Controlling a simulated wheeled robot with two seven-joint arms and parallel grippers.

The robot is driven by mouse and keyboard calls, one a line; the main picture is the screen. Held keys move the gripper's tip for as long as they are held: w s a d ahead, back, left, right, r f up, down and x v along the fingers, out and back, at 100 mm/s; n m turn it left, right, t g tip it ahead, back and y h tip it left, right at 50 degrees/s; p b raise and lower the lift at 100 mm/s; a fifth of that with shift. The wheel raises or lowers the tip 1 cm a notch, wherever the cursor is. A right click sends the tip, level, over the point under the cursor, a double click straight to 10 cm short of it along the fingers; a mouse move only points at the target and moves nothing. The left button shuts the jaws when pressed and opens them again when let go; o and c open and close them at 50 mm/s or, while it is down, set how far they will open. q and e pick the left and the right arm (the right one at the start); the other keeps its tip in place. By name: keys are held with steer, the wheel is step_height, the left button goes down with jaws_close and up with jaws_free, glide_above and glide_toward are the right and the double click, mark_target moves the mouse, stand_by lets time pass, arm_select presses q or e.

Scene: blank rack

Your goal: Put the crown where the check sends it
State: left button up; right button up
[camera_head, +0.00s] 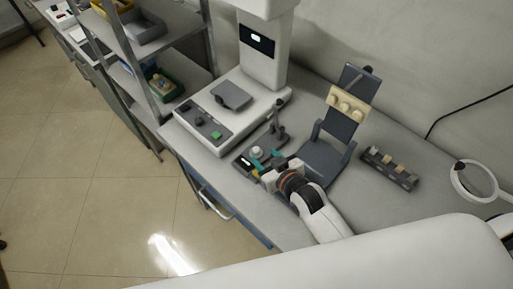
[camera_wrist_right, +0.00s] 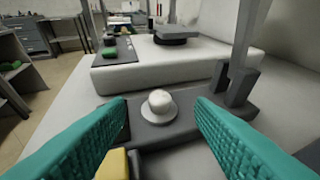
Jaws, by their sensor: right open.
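A small white rounded piece that looks like the crown (camera_head: 257,152) sits on a dark fixture (camera_head: 244,161) in front of the white machine. In the right wrist view the crown (camera_wrist_right: 158,101) rests on a pale round disc on the dark grey fixture (camera_wrist_right: 180,126). My right gripper (camera_head: 263,168) is open, with its teal fingers spread on either side of the view and the crown beyond and between them, apart from both. My left gripper is not in view.
A dark stand with a cream block holding round pieces (camera_head: 347,103) stands right of the machine. A low dark rack of small blocks (camera_head: 390,168) and a white ring-shaped thing (camera_head: 474,180) lie farther right. Shelves (camera_head: 143,48) with bins (camera_head: 165,86) stand left.

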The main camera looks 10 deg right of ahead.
mark_target(258, 151)
steer(key=x, duration=0.4)
steer(key=shift+f, duration=0.2)
steer(key=shift+s, duration=0.1)
steer(key=shift+c, duration=0.3)
jaws_close()
